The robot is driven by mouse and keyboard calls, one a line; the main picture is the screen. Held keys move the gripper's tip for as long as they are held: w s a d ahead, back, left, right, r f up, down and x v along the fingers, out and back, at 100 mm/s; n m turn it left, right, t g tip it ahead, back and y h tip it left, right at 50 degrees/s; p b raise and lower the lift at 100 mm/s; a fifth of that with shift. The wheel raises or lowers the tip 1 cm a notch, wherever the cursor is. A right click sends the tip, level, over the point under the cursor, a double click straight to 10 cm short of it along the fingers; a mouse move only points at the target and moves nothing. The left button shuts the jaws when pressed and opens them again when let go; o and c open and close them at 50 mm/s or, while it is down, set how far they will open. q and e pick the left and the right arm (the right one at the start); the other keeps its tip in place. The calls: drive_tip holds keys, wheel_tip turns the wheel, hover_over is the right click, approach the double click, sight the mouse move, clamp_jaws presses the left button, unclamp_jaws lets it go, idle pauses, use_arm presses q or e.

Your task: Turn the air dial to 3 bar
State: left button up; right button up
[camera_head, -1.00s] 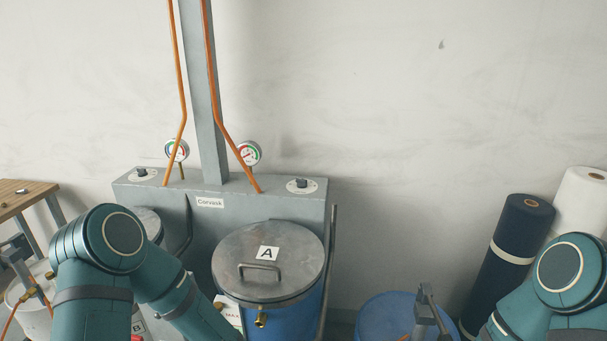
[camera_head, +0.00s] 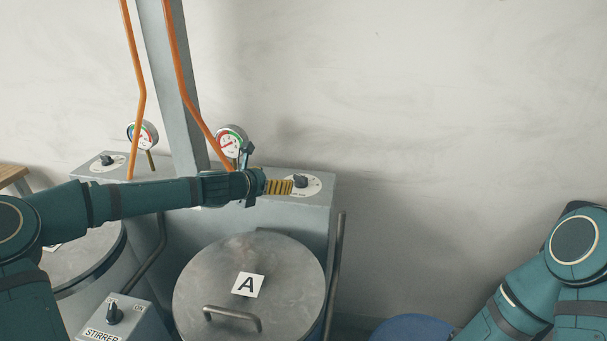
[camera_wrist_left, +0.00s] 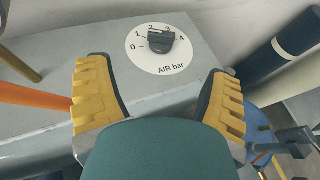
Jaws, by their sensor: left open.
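The air dial (camera_head: 312,185) is a round white plate with a dark knob on the grey machine top, partly behind my left fingers in the head view. The left wrist view shows its dark knob (camera_wrist_left: 161,44), the marks 0 to 4 and the words "AIR bar". I cannot tell clearly which mark the knob points to. My left gripper (camera_head: 279,187) is open and empty, its yellow fingers just left of the knob in the head view. In the wrist view the fingers (camera_wrist_left: 156,72) stand wide apart, with the dial beyond and between them.
A second dial (camera_head: 107,161) sits at the machine's left end. Two pressure gauges (camera_head: 231,141) and (camera_head: 143,135), orange hoses (camera_head: 186,90) and a grey post (camera_head: 172,90) stand behind my left arm. Lidded drum A (camera_head: 285,262) and the stirrer box (camera_head: 128,322) are below.

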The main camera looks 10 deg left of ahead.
sight(301, 176)
use_arm(q)
drive_tip(key=p+x, duration=0.2)
drive_tip(key=x, duration=1.1)
drive_tip(key=shift+s+d+r, duration=0.1)
drive_tip(key=shift+d, duration=0.05)
drive_tip(key=c, duration=1.2)
